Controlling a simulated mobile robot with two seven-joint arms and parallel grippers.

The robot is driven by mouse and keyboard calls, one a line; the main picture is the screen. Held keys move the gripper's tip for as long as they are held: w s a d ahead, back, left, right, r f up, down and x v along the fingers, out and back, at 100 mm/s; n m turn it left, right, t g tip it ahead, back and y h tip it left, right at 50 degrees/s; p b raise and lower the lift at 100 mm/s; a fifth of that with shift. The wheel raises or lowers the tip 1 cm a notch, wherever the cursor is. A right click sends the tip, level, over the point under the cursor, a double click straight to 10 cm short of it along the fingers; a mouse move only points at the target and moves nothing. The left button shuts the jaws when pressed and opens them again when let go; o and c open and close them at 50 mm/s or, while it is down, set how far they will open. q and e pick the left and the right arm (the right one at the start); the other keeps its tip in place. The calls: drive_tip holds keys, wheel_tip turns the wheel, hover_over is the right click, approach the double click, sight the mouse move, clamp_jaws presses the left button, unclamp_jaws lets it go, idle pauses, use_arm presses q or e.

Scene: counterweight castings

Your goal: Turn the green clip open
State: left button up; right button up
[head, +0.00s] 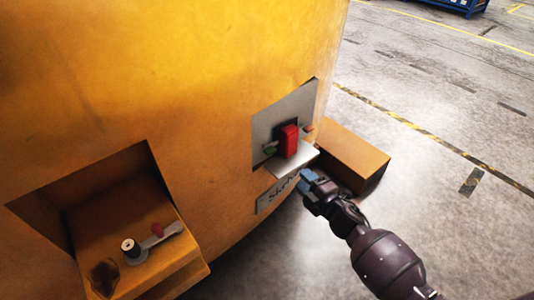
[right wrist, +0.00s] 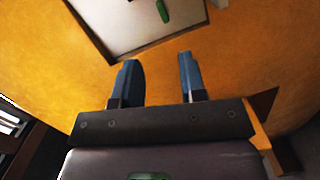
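The green clip (head: 270,149) is small and sits beside a red block-like part (head: 289,141) in a grey metal recess (head: 285,110) on the yellow casting. In the right wrist view the green clip (right wrist: 163,11) shows at the top edge, against the grey plate, partly cut off by the frame. My right gripper (head: 307,180) is just below and right of the recess's ledge, apart from the clip. In the right wrist view its two blue fingers (right wrist: 160,80) stand wide apart with nothing between them. My left gripper is in neither view.
The yellow casting (head: 190,60) fills the left. A lower-left recess holds a lever with a red grip (head: 168,230). A lettered plate (head: 275,195) is under the clip's recess. An orange-brown block (head: 350,155) juts out behind my right gripper. Open floor (head: 440,130) lies right.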

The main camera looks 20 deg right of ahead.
sight(273, 153)
drive_tip(key=w+a+n+b, duration=0.1)
drive_tip(key=w, duration=0.3)
drive_tip(key=w+a+f+n+y+b, duration=0.1)
drive_tip(key=w+a, duration=0.1)
drive_tip(key=w, duration=0.3)
drive_tip(key=w+a+n+y+b, duration=0.1)
drive_tip(key=w, duration=0.4)
drive_tip(key=shift+w+a+f+n, duration=0.1)
drive_tip(key=shift+a+f+n, duration=0.05)
drive_tip(key=shift+n, duration=0.25)
drive_tip(key=shift+b+x, duration=0.3)
drive_tip(key=shift+x, duration=0.5)
drive_tip(key=shift+c, duration=0.4)
clamp_jaws()
